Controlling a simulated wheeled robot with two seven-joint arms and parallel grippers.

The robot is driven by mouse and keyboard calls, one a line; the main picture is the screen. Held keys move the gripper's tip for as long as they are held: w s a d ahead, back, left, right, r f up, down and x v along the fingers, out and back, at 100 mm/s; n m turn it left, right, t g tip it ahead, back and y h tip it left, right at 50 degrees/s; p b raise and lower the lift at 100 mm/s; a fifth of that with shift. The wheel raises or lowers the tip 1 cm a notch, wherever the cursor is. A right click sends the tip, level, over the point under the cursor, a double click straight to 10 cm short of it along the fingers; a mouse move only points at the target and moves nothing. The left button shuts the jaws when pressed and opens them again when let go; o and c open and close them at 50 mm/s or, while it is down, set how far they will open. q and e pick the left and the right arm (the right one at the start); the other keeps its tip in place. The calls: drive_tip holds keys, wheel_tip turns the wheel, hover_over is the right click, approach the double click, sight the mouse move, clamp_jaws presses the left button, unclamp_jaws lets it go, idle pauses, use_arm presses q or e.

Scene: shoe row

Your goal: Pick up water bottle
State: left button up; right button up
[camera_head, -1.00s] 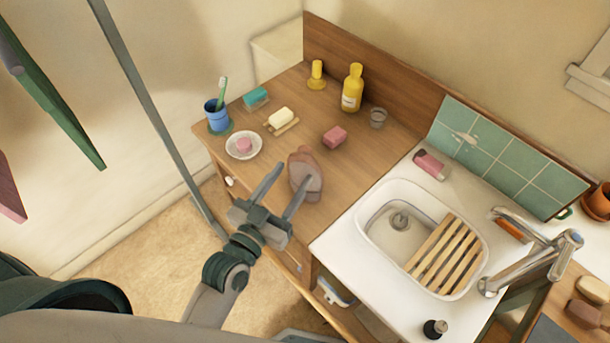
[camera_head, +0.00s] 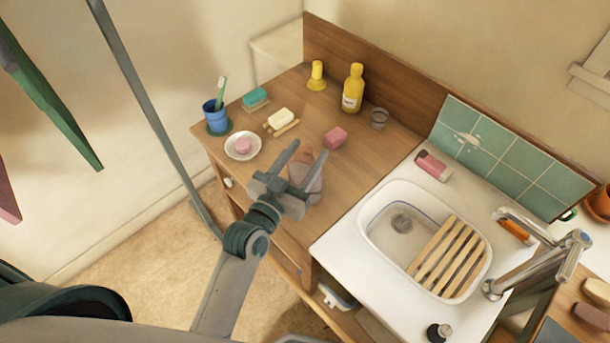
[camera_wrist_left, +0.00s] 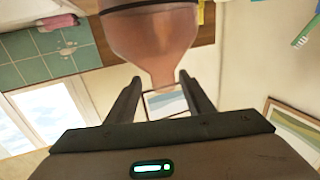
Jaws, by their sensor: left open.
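A translucent pinkish-brown bottle, the likely water bottle (camera_head: 316,187), stands near the front edge of the wooden counter. My left gripper (camera_head: 307,150) is open over it in the head view and hides much of it. In the left wrist view, the bottle (camera_wrist_left: 150,42) appears upside down, with its neck narrowing towards the space between the open fingers (camera_wrist_left: 160,82). A dark band runs round its body. The fingers are not closed on it, and I cannot tell whether they touch it. My right gripper is not in view.
A yellow bottle (camera_head: 353,88) and a glass (camera_head: 379,118) stand farther back. The white sink (camera_head: 385,245) is to the right.

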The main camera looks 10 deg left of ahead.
use_arm(q)
drive_tip(key=x, duration=0.1)
drive_tip(key=b+x, duration=0.1)
drive_tip(key=x, duration=0.2)
drive_tip(key=shift+w+a+r, duration=0.1)
drive_tip(key=shift+w+a, duration=0.1)
drive_tip(key=shift+w, duration=0.3)
clamp_jaws()
drive_tip(key=shift+r, duration=0.1)
idle(1.2)
